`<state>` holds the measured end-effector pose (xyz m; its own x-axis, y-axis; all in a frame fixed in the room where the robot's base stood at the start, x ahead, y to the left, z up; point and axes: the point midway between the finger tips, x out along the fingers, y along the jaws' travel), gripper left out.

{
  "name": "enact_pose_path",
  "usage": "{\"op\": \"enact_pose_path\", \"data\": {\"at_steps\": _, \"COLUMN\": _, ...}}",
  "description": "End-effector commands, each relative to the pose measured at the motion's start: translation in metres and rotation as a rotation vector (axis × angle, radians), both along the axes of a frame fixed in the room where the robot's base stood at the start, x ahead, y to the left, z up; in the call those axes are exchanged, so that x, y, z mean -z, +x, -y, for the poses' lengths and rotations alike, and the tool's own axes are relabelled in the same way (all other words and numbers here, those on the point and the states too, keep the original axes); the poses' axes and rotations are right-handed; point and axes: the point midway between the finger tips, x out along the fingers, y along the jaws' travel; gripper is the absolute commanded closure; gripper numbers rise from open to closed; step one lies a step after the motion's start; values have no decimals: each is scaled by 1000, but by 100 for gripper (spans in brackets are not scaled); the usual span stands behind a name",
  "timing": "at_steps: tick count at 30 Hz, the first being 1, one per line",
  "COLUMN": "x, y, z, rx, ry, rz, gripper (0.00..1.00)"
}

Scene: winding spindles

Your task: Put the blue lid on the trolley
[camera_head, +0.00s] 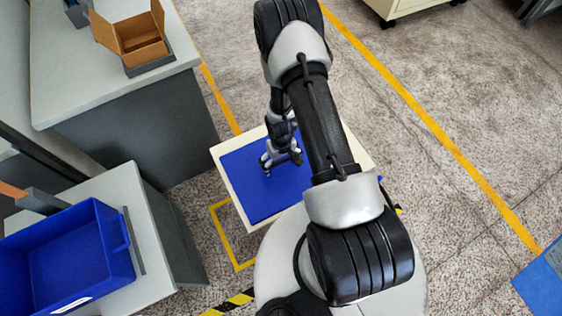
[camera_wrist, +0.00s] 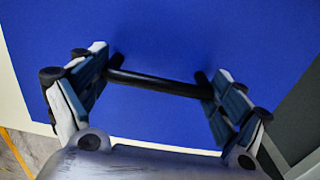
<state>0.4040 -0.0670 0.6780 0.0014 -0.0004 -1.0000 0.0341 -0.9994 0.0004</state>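The blue lid (camera_head: 250,190) is a flat square panel. It lies over the cream top of the trolley (camera_head: 232,205), roughly square with it, and a cream border shows around it. I cannot tell whether it rests fully on the top. A black bar handle (camera_wrist: 155,82) stands on the lid in the wrist view, where the lid (camera_wrist: 190,35) fills most of the picture. My gripper (camera_head: 275,166) is low over the lid. In the wrist view my gripper's (camera_wrist: 160,85) fingers are wide apart, one at each end of the handle, with no visible gap.
A blue crate (camera_head: 122,262) stands on a grey table (camera_head: 150,285) at lower left. An open cardboard box (camera_head: 135,45) is on another table (camera_head: 70,90) at upper left. A blue panel (camera_head: 545,282) shows at the right edge. Floor right of the trolley is clear.

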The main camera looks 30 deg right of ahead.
Motion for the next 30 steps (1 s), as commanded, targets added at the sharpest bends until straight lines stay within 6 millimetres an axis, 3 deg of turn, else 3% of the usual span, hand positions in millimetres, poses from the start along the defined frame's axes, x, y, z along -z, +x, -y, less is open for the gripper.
{"op": "enact_pose_path", "data": {"at_steps": 8, "x": -5, "y": 0, "z": 0, "rx": 0, "ry": 0, "rz": -1, "gripper": 0}}
{"op": "enact_pose_path", "data": {"at_steps": 24, "x": -97, "y": 1, "z": 0, "rx": 0, "ry": -1, "rz": 2, "gripper": 0}}
{"op": "enact_pose_path", "data": {"at_steps": 30, "x": -118, "y": 0, "z": 0, "rx": 0, "ry": 0, "rz": 1, "gripper": 0}}
